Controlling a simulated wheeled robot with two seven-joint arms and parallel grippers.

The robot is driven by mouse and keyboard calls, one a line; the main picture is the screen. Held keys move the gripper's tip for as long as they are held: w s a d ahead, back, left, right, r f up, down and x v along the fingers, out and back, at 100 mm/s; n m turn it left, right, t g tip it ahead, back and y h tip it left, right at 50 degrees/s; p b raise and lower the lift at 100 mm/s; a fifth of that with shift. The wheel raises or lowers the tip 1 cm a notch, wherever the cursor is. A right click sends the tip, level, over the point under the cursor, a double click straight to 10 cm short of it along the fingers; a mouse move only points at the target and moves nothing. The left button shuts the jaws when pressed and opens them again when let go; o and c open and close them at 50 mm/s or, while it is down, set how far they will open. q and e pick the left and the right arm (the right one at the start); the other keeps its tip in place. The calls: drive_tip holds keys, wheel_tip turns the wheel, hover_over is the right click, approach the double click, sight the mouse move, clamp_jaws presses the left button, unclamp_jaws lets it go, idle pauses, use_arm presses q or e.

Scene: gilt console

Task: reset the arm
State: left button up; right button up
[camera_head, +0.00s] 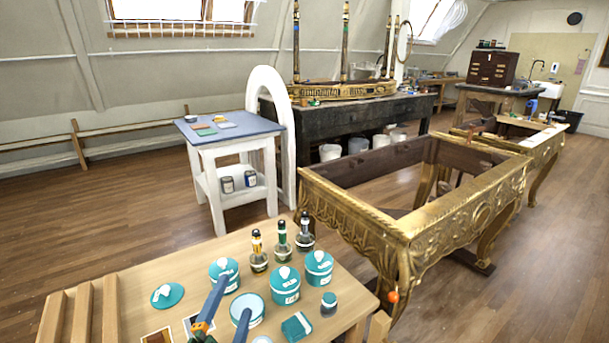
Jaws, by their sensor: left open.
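My left gripper (234,297) reaches in from the bottom edge over the wooden worktable (140,275). Its two blue-grey fingers are spread apart with nothing visible held between them. The finger tips overlap an open teal jar (258,318) and the lower part of a closed teal jar (226,268) in the picture; I cannot tell if they touch. My right gripper is not in view. The gilt console frame (425,222) stands to the right of the worktable, with its top open.
More teal jars (285,287), several dark-topped bottles (281,245), a loose teal lid (167,295) and a small jar (328,303) crowd the worktable. A white side table (205,152) with a blue top stands behind. Wooden floor is free at left.

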use_arm(q)
drive_tip(key=s+a+f+n+g+y, duration=0.1)
drive_tip(key=s+a+f+n+g, duration=0.15)
drive_tip(key=f, duration=0.35)
drive_tip(key=s+a+f+n+g+y, duration=0.1)
drive_tip(key=s+a+f+n+g, duration=0.1)
drive_tip(key=s+f+n+g, duration=0.3)
drive_tip(key=s+f+n+g+h, duration=0.1)
drive_tip(key=s+f+n+g, duration=0.5)
drive_tip(key=s+f, duration=0.6)
drive_tip(key=s+f+m+g+p, duration=0.15)
drive_tip(key=s+f+p, duration=0.25)
drive_tip(key=f, duration=0.8)
drive_tip(key=s+a+f+g+p, duration=0.1)
drive_tip(key=s+a+f+p, duration=0.1)
drive_tip(key=s+f, duration=0.5)
drive_tip(key=s, duration=0.4)
drive_tip(key=shift+s+g, duration=0.2)
drive_tip(key=shift+g, duration=0.2)
